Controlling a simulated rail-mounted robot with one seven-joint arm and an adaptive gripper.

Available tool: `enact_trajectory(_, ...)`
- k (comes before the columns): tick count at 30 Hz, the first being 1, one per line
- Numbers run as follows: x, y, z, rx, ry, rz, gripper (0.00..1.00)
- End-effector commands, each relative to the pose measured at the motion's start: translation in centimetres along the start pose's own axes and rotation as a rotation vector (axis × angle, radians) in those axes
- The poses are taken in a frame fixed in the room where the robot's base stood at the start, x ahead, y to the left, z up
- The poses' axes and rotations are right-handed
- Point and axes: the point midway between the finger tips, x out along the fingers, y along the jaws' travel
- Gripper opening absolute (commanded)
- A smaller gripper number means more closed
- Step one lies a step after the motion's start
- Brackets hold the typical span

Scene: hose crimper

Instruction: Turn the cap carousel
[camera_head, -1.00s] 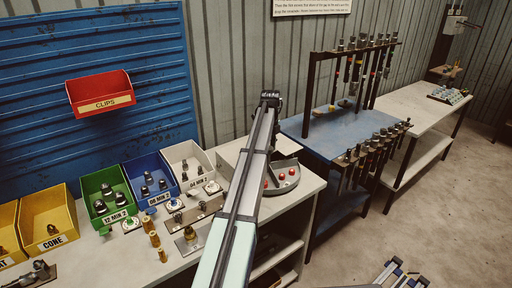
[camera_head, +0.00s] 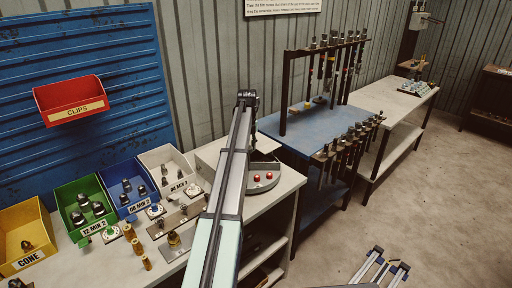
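A grey round-fronted unit with red round tops (camera_head: 262,179) sits on the near bench, partly behind my long arm-like beam. It may be the cap carousel, but I cannot tell for sure. My beam crosses the middle of the view and ends in a small black tip over the bench. Small white discs with coloured knobs (camera_head: 154,211) lie in front of the bins.
A green bin (camera_head: 86,193), a blue bin (camera_head: 120,172), a white bin (camera_head: 160,157) and a yellow bin (camera_head: 22,225) line the bench's back. A red clips bin (camera_head: 72,97) hangs above. A blue table (camera_head: 285,127) with tool racks stands right.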

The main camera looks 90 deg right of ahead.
Motion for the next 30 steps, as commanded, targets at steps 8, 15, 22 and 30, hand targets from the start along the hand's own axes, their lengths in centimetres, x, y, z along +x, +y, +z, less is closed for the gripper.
enact_trajectory(8, 0.31, 1.14, 0.18, 0.010, 0.008, 0.003, 0.00)
enact_trajectory(15, 0.32, 1.14, 0.18, 0.010, 0.008, 0.003, 0.00)
enact_trajectory(22, 0.27, 1.12, 0.23, 0.009, 0.007, 0.002, 0.67)
enact_trajectory(30, 0.04, 1.05, 0.40, 0.009, 0.003, 0.000, 0.67)
